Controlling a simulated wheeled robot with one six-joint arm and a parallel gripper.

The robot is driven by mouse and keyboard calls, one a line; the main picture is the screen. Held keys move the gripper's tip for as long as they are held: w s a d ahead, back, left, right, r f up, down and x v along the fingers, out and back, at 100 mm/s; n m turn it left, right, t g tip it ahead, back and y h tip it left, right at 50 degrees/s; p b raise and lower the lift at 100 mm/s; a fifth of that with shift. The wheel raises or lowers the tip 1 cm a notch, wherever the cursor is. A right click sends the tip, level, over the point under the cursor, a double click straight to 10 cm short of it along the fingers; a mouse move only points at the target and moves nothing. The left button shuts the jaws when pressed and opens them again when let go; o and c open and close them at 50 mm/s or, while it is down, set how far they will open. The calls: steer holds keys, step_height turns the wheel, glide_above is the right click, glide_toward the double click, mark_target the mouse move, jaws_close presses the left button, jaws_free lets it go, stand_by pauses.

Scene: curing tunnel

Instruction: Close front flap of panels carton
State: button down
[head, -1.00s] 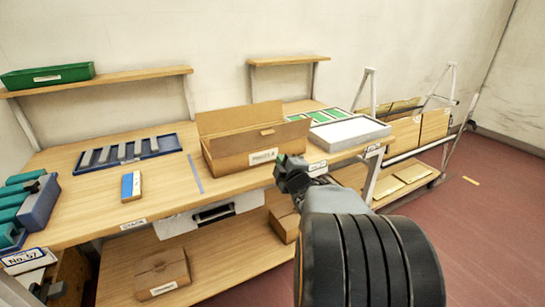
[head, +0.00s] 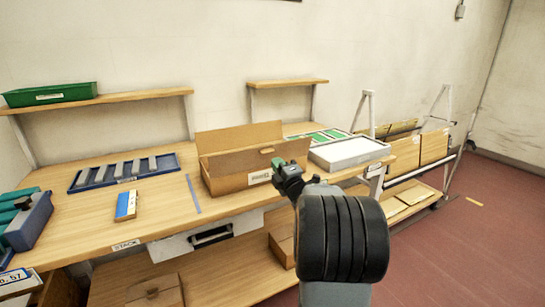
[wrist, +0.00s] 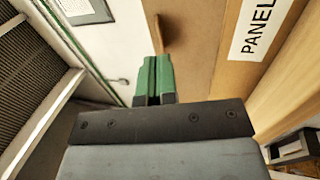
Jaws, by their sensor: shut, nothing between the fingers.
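The panels carton (head: 232,184) is an open brown box on the workbench, with a white label on its front. A large flap (head: 238,134) stands up at its back. How its front flap lies is hard to tell. In the wrist view its brown board (wrist: 190,40) bears a label reading "PANEL", cut off by the frame edge. My gripper (head: 279,164) is at the carton's front right corner and partly covers the label. Its green fingertips (wrist: 155,72) are shut together and empty, close to the board; whether they touch it is unclear.
A white tray (head: 349,152) stands right of the carton, with green panels (head: 320,136) behind it. A blue slotted rack (head: 90,187) and a blue-and-white box (head: 126,205) lie on the left. Bench space (head: 165,210) between them and the carton is mostly clear.

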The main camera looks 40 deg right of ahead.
mark_target(266, 157)
steer(key=shift+x, duration=1.95)
steer(key=shift+a+p, duration=0.1)
steer(key=shift+p, duration=0.2)
